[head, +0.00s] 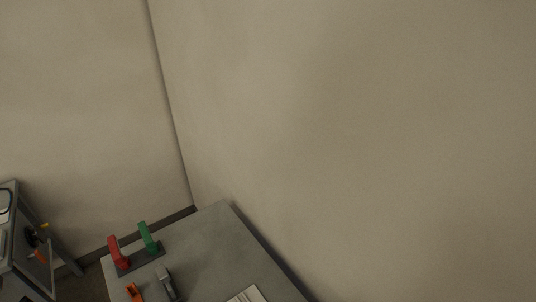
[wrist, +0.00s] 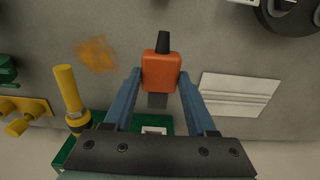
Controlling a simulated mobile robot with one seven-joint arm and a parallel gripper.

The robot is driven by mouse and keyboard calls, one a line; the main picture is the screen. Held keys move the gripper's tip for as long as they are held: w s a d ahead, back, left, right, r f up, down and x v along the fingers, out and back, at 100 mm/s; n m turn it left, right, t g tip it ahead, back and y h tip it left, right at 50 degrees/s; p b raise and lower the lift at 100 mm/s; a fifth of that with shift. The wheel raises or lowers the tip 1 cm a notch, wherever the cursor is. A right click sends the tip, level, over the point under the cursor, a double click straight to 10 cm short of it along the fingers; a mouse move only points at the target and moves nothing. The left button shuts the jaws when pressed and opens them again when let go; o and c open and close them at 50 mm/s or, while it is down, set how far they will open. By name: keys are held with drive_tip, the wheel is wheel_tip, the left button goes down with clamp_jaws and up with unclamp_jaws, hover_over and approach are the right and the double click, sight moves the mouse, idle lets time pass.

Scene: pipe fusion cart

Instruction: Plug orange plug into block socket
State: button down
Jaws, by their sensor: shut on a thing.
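In the wrist view, the orange plug (wrist: 161,72) sits between the tips of my gripper (wrist: 160,80). Its dark cable end points to the top of the picture and a grey part shows at its lower end. The two blue fingers are shut on its sides. A green block (wrist: 64,152) lies below, largely hidden behind my gripper's dark palm. A small whitish piece (wrist: 154,130) shows between the fingers over the green. I cannot tell whether this is the block socket. My gripper does not clearly show in the head view.
A yellow post (wrist: 68,88) stands left of the fingers, with yellow fittings (wrist: 28,112) beyond. A white ribbed plate (wrist: 236,94) lies right; a dark round part (wrist: 290,14) is top right. In the head view, red (head: 116,250) and green (head: 149,237) handles stand on a grey tabletop (head: 215,245) near walls.

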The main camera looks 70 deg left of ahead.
drive_tip(key=w, duration=0.2)
drive_tip(key=w+a+b, duration=0.1)
drive_tip(key=w, duration=0.1)
drive_tip(key=shift+w+a, duration=0.15)
drive_tip(key=shift+w, duration=0.55)
idle(1.0)
drive_tip(key=shift+w+a+b, duration=0.25)
drive_tip(key=shift+w, duration=0.8)
drive_tip(key=shift+w+a+b, duration=0.25)
drive_tip(key=shift+w, duration=0.75)
drive_tip(key=shift+c, duration=0.6)
unclamp_jaws()
